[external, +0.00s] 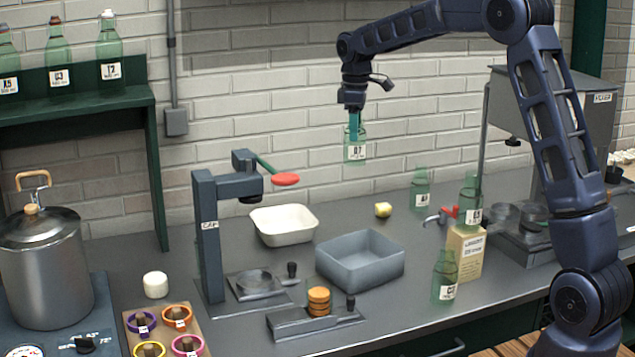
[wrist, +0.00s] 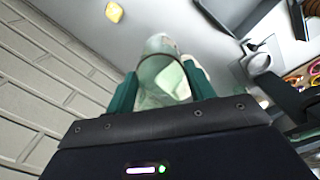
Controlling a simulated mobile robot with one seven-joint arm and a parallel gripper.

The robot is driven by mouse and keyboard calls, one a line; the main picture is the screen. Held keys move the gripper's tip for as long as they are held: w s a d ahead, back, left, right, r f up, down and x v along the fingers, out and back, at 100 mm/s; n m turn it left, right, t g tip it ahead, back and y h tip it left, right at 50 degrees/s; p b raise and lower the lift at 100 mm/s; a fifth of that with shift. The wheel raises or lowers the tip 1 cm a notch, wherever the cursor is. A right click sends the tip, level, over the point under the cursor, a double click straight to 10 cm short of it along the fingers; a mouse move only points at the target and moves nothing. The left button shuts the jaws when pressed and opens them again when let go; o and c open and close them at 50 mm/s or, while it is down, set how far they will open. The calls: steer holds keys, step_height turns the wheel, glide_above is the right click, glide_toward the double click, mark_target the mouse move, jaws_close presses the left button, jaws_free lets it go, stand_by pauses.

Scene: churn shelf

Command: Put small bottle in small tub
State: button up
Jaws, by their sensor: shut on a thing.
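My gripper (external: 355,122) is shut on a clear green glass bottle (external: 356,150) with a white label and holds it upright in the air, high above the counter near the brick wall. In the wrist view the bottle (wrist: 160,62) sits between the two teal fingers of my gripper (wrist: 163,85). Two tubs stand on the counter, below and left of the bottle or nearly under it: a white tub (external: 284,238) and a larger grey tub (external: 345,277). Both look empty. The bottle is apart from both.
More green bottles stand at the right, one (external: 420,190) at the back, one (external: 445,272) in front, and one (external: 470,205) on a carton (external: 466,250). A capping press (external: 208,235) stands left of the tubs. A yellow item (external: 383,210) lies behind the grey tub.

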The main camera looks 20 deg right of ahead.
steer(key=w+a+n, duration=0.1)
steer(key=w+a, duration=0.2)
steer(key=a, duration=0.6)
steer(key=w+a+n, duration=0.1)
steer(key=w+a, duration=0.2)
steer(key=a, duration=0.5)
step_height(320, 180, down, 19)
steer(key=shift+a, duration=0.3)
steer(key=shift+s+f, duration=0.1)
steer(key=shift+f, duration=0.05)
steer(key=o, duration=1)
steer(key=shift+o, duration=0.2)
